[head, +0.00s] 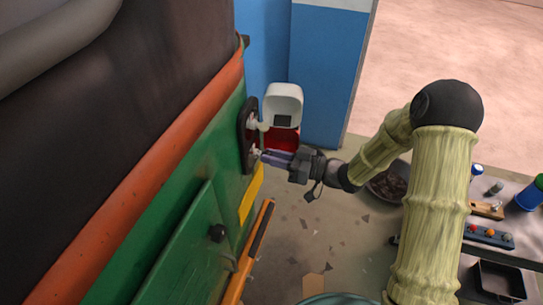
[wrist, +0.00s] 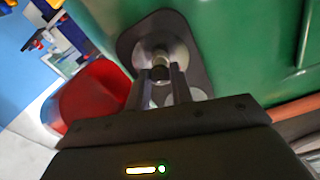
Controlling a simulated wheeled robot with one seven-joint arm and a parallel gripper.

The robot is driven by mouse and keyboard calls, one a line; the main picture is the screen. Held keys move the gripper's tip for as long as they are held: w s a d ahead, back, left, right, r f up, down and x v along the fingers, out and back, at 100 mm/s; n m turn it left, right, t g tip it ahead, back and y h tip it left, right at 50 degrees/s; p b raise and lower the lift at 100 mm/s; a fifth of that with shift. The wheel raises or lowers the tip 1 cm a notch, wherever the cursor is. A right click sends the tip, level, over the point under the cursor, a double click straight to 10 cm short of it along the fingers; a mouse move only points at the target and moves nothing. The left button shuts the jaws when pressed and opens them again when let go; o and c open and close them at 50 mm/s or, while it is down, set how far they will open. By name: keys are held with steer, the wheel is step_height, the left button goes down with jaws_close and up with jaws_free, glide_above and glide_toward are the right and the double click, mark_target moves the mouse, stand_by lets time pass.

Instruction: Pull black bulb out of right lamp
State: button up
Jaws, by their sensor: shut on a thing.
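The right lamp is a dark oval plate (head: 246,145) on the green rickshaw side, with its cover open. In the wrist view, the plate (wrist: 130,42) carries a round silvery reflector (wrist: 178,50). The black bulb (wrist: 160,71) is dark at its end and sits at the middle of this reflector. My gripper (head: 263,155) reaches the lower part of the plate from the right. In the wrist view, my gripper (wrist: 161,77) is shut on the bulb, a finger on each side. A second, pale reflector shows partly behind the fingers.
The open lamp cover has a white part (head: 284,98) and a red part (head: 286,137), close above my gripper. In the wrist view the red part (wrist: 92,95) is at the left. A bench (head: 512,190) with tools stands at the right. A blue wall panel (head: 330,70) is behind.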

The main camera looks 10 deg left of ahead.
steer(key=shift+s+d, duration=0.15)
steer(key=shift+d, duration=1.7)
steer(key=d, duration=0.5)
steer(key=shift+s+p, duration=0.25)
steer(key=shift+p, duration=0.15)
